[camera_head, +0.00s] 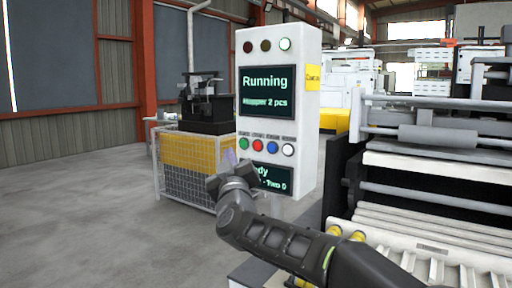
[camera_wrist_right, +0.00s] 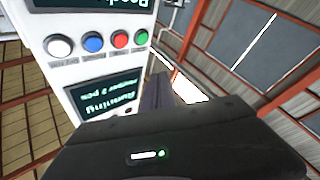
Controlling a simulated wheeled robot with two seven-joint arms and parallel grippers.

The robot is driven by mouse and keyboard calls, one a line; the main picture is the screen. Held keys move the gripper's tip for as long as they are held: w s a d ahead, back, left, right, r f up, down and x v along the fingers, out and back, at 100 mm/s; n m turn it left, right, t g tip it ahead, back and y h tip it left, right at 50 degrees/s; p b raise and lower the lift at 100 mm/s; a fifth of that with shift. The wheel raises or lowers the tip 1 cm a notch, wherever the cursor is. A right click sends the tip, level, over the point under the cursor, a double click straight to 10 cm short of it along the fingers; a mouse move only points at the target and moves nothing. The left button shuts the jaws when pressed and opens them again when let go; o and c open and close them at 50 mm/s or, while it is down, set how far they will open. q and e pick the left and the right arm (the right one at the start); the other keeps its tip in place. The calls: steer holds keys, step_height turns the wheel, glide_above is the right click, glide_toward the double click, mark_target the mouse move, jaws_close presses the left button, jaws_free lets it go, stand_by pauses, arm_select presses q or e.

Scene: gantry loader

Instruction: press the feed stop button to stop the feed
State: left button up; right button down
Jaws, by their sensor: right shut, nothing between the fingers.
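A white control panel (camera_head: 305,120) stands in front of me, its upper screen (camera_head: 266,92) reading "Running" and "Hopper 2 pcs". Below that screen is a row of buttons: green (camera_head: 243,143), red (camera_head: 257,145), blue (camera_head: 272,147) and white (camera_head: 288,150). Their small labels are too blurred to read. In the right wrist view the row appears turned over, with the red button (camera_wrist_right: 120,39) beside the green one (camera_wrist_right: 141,37). My right gripper (camera_head: 229,160) is shut and empty, just below and left of the green button, apparently apart from the buttons. My left gripper is out of view.
A lower screen (camera_head: 274,179) is partly hidden by my right wrist. Three lamps top the panel; the right one (camera_head: 285,44) looks bright. A roller machine (camera_head: 440,160) stands close at right. A yellow-and-mesh stand (camera_head: 188,155) is behind at left. Open floor (camera_head: 90,210) lies left.

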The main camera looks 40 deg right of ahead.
mark_target(257, 146)
steer(key=w+d+b, duration=0.1)
steer(key=w+d, duration=0.1)
steer(key=d, duration=0.6)
steer(key=shift+w+d, duration=0.25)
steer(key=shift+w, duration=0.05)
steer(key=shift+d, duration=0.15)
stand_by(1.8)
steer(key=shift+w+d, duration=0.1)
steer(key=shift+d, duration=0.1)
steer(key=shift+w+d, duration=0.15)
steer(key=shift+d, duration=0.2)
stand_by(0.7)
steer(key=shift+a, duration=0.1)
steer(key=shift+s+a, duration=0.25)
steer(key=shift+a, duration=0.35)
stand_by(0.3)
